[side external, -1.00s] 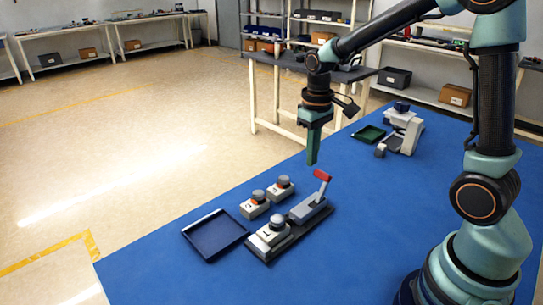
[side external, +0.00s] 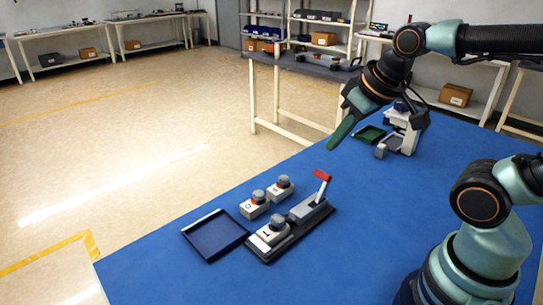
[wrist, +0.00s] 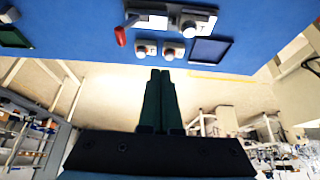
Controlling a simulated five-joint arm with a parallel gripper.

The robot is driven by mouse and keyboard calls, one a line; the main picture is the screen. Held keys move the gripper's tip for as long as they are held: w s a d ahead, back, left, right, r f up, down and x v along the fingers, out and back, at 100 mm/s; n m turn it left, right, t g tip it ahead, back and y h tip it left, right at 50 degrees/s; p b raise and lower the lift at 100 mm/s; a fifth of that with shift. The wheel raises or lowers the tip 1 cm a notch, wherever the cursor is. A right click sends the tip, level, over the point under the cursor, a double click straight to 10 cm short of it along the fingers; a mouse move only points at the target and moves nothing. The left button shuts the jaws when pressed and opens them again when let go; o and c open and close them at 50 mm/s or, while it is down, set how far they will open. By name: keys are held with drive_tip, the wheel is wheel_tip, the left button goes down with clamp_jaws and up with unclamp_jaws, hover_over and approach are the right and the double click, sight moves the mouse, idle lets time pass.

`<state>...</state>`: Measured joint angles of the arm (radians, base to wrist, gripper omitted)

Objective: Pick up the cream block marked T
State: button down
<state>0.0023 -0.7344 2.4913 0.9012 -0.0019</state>
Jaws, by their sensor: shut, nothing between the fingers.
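A cream block with a grey round knob (side external: 271,234) sits in the dark clamp fixture (side external: 289,240); its front carries a dark mark that looks like a T, though it is small. Two more cream blocks with grey knobs and orange bands stand on the blue table behind it, one nearer (side external: 255,206) with a round mark, one farther (side external: 281,190) with an unclear mark. My gripper (side external: 334,144) is shut and empty, in the air behind and to the right of the blocks, tilted down-left. In the wrist view its fingers (wrist: 160,74) lie together, below the two loose blocks.
The fixture has a raised red-handled lever (side external: 322,176). A dark blue tray (side external: 214,236) lies left of the blocks. A green tray (side external: 370,134) and a white machine (side external: 403,131) stand at the back right. The table between fixture and machine is clear.

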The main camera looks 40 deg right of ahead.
drive_tip(key=shift+s, duration=0.1)
idle(0.3)
drive_tip(key=shift+c, duration=1)
unclamp_jaws()
drive_tip(key=m+g, duration=0.6)
drive_tip(key=m, duration=1.2)
hover_over(273, 221)
wheel_tip(273, 221, down, 11)
drive_tip(key=f, duration=0.6)
drive_tip(key=shift+s+a+f, duration=0.15)
drive_tip(key=shift+a+f, duration=0.25)
drive_tip(key=shift+d+f, duration=0.2)
drive_tip(key=shift+f, duration=1.15)
drive_tip(key=shift+d+f, duration=0.2)
drive_tip(key=shift+f, duration=1.1)
